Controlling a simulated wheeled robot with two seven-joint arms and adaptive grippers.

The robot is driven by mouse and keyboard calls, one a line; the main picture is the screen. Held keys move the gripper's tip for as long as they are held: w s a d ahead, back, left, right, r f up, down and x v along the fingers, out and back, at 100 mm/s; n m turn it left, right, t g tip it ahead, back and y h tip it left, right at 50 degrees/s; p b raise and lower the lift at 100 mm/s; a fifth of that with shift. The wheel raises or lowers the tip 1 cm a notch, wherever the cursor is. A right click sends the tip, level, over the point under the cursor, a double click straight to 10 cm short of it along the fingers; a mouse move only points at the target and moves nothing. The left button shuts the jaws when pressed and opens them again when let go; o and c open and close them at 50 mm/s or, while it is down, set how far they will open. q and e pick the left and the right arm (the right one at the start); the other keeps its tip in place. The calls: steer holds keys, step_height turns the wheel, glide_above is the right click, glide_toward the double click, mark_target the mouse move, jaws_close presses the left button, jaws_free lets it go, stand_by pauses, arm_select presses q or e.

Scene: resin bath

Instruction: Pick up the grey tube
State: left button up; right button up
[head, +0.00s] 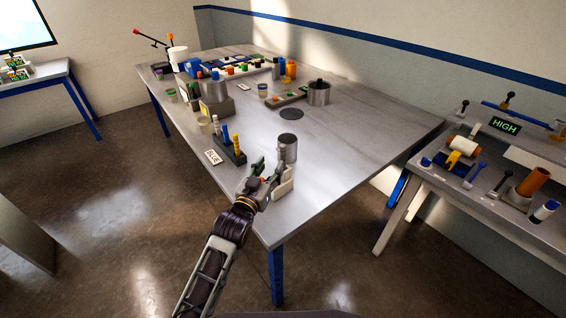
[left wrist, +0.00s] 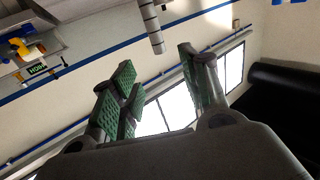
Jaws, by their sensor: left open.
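A short grey cylinder with a dark top (head: 288,149) stands upright near the front corner of the grey table (head: 345,160). It is the closest match to the grey tube. My left gripper (head: 266,172) is open and empty, just in front of this cylinder and apart from it. Its green-padded fingers (left wrist: 158,85) are spread in the left wrist view, with nothing between them. A grey banded cylinder (left wrist: 151,25) shows at the top of that view, beyond the fingers; I cannot tell whether it is the same thing. My right gripper is not in view.
A pale block (head: 284,184) is close to my left gripper. A grey pot (head: 319,93) stands farther back. The table's right part is clear.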

mark_target(282, 149)
arm_select(q)
steer(key=shift+p+x, duration=0.35)
steer(key=shift+x, duration=3.15)
steer(key=shift+w, duration=0.1)
steer(key=shift+p+x, duration=0.45)
steer(key=shift+x, duration=2.05)
jaws_close()
steer(key=shift+r, duration=0.15)
